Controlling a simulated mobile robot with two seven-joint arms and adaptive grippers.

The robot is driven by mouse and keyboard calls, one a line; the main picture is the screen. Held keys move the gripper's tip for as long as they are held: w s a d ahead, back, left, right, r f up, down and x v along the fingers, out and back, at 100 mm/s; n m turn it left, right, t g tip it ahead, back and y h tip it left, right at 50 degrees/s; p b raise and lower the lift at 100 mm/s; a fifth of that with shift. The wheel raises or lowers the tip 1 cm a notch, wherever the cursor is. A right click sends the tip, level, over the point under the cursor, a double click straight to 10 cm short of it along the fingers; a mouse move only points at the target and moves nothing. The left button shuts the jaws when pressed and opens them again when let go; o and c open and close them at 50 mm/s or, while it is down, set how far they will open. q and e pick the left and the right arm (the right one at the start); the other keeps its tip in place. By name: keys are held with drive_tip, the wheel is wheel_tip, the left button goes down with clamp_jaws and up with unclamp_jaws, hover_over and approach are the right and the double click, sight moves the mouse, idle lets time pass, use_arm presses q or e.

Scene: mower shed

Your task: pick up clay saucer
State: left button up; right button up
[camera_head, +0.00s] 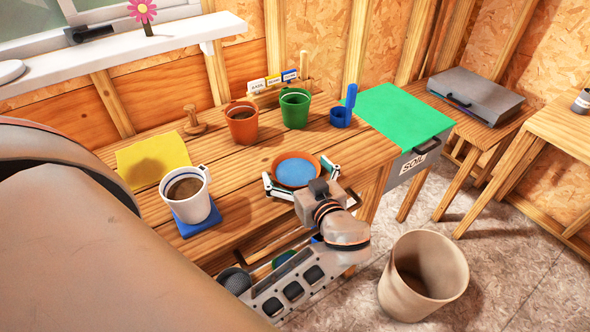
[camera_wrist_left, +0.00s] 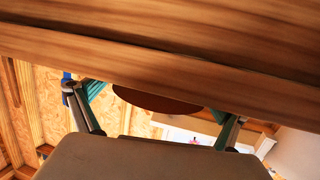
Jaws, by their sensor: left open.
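The clay saucer (camera_head: 319,167) is a shallow terracotta dish with a blue round inside. It sits on the wooden workbench near its front edge. My left gripper (camera_head: 298,178) is open at the saucer, one finger on either side of it. I cannot tell whether the fingers touch the rim. In the left wrist view the saucer (camera_wrist_left: 155,103) shows edge-on as a dark reddish shape between the open fingers of my left gripper (camera_wrist_left: 160,108), partly behind the bench's edge. My right gripper is out of view.
On the bench (camera_head: 255,165) are an orange pot (camera_head: 242,128), a green pot (camera_head: 294,113), a small blue cup (camera_head: 341,117) and a white mug (camera_head: 190,207) on a blue coaster. A green-topped soil bin (camera_head: 400,115) stands to the right. A beige bucket (camera_head: 424,275) is on the floor.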

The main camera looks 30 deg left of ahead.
use_arm(q)
drive_tip(key=c, duration=1.1)
drive_tip(key=shift+r, duration=0.2)
